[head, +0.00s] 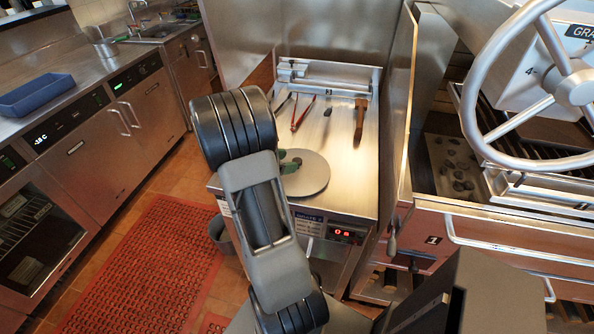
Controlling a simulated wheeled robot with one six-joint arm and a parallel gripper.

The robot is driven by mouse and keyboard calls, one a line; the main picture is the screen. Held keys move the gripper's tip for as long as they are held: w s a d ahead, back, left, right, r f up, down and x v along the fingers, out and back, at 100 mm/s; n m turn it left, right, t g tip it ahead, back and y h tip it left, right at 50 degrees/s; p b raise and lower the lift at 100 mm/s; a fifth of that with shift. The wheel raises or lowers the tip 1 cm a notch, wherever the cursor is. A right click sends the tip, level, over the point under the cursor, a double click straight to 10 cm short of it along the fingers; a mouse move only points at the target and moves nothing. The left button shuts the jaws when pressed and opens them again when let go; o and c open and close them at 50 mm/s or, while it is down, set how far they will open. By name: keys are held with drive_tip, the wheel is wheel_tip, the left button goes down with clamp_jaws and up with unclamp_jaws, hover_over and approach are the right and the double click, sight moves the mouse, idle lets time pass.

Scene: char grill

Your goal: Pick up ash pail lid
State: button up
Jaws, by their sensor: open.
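A round, flat grey disc that looks like the ash pail lid (312,178) lies on the steel counter near its front edge in the head view. A small dark green part (290,162) shows at its left, perhaps its handle; I cannot tell. My arm stands in front and covers the area left of the disc. My gripper does not show; it is out of sight, possibly behind my arm. A grey pail (222,236) stands on the floor left of my arm, below the counter, partly hidden.
Red-handled tongs (299,116), a wooden-handled tool (360,116) and a small dark object (327,112) lie farther back on the counter. Steel side panels wall the counter. A grill with a handwheel (573,88) stands right. A blue tray (37,95) sits on the left counter.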

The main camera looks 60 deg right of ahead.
sight(297, 160)
drive_tip(key=shift+p+x, duration=0.5)
drive_tip(key=shift+x, duration=2.05)
drive_tip(key=shift+w+f, duration=0.15)
drive_tip(key=shift+c, duration=0.3)
drive_tip(key=c, duration=1)
